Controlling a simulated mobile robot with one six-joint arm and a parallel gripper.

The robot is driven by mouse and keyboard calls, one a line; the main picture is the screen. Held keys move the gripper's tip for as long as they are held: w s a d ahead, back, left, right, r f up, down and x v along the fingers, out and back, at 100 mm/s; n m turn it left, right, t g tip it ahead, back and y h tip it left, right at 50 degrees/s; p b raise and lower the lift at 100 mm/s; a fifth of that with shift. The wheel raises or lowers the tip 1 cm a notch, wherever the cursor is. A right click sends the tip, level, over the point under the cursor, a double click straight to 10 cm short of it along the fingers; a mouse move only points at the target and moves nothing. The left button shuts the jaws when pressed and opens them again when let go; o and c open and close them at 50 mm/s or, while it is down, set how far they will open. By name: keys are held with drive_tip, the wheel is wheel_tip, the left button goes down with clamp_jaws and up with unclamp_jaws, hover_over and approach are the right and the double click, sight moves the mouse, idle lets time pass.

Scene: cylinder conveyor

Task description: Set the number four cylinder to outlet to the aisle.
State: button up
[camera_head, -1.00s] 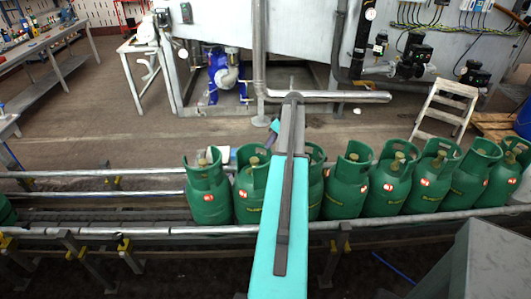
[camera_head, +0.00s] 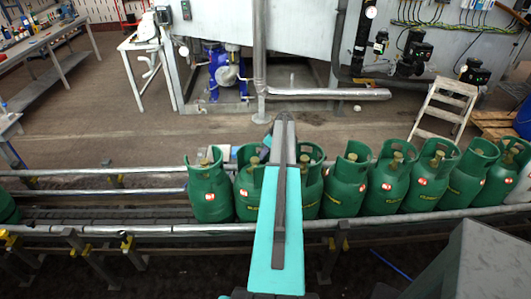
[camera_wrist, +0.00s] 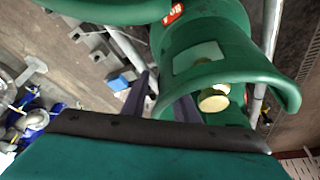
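A row of green gas cylinders stands upright on the conveyor (camera_head: 150,231). Each has a collar handle, and several show a small red number label too small to read with certainty. The left end cylinder (camera_head: 210,196), the second (camera_head: 248,192), one partly behind my arm (camera_head: 311,188) and the one right of it (camera_head: 345,190) show in the head view. My arm hides part of the row and my gripper there. In the wrist view my gripper (camera_wrist: 164,88) has its dark fingers apart, close to the collar of a cylinder (camera_wrist: 232,62) with a brass valve. Contact is unclear.
Metal rails (camera_head: 120,172) run along the conveyor. The conveyor left of the row is mostly clear, with another green cylinder at the far left edge (camera_head: 7,208). Beyond are open floor, a step stool (camera_head: 447,110) and pipework (camera_head: 325,94). A grey box stands at the lower right.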

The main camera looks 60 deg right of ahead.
clamp_jaws()
drive_tip(key=shift+w, duration=0.1)
idle(0.3)
